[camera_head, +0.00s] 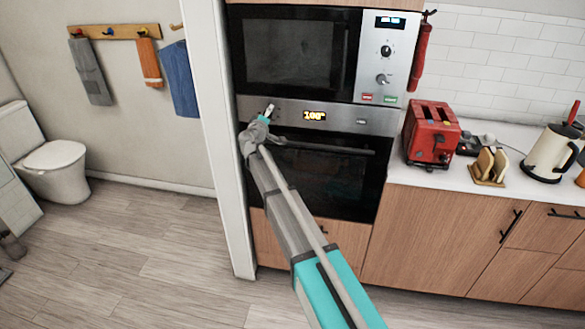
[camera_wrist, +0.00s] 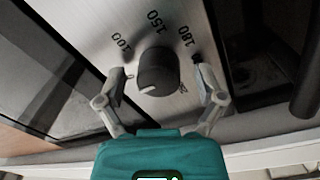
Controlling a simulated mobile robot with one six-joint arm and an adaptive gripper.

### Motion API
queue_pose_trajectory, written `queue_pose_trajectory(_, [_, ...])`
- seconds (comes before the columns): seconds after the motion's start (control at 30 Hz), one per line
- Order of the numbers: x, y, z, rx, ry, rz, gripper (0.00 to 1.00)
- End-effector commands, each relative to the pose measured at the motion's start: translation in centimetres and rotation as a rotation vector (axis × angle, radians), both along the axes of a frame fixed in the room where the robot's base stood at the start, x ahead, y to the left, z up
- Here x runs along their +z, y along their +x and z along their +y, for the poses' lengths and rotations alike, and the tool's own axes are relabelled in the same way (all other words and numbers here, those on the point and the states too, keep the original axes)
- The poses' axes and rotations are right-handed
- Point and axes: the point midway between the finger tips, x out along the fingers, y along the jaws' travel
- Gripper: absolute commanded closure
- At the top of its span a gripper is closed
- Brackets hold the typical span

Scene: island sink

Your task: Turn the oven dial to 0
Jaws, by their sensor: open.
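The oven dial (camera_wrist: 157,72) is a dark round knob on the oven's metal panel, with 100, 150 and 180 printed around it in the wrist view. A pale mark shows on its lower left edge. My gripper (camera_wrist: 161,74) is open, with one finger to each side of the dial; I cannot tell whether either touches it. In the head view my gripper (camera_head: 268,109) is at the left part of the oven panel (camera_head: 345,125) and hides the dial. The orange display (camera_head: 314,115) seems to read 100°.
A microwave (camera_head: 295,50) with its own knobs sits above the oven. The dark oven door and its handle (camera_head: 325,148) are below the panel. A white wall edge (camera_head: 215,120) stands close left of the gripper. A red toaster (camera_head: 432,133) is on the counter at right.

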Motion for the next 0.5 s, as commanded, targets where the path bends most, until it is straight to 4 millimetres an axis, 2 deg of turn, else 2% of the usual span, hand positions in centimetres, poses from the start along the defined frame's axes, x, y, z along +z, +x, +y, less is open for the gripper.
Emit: queue_pose_trajectory(0.5, [0.06,0.0,0.04,0.001,0.278,-0.074,0.13])
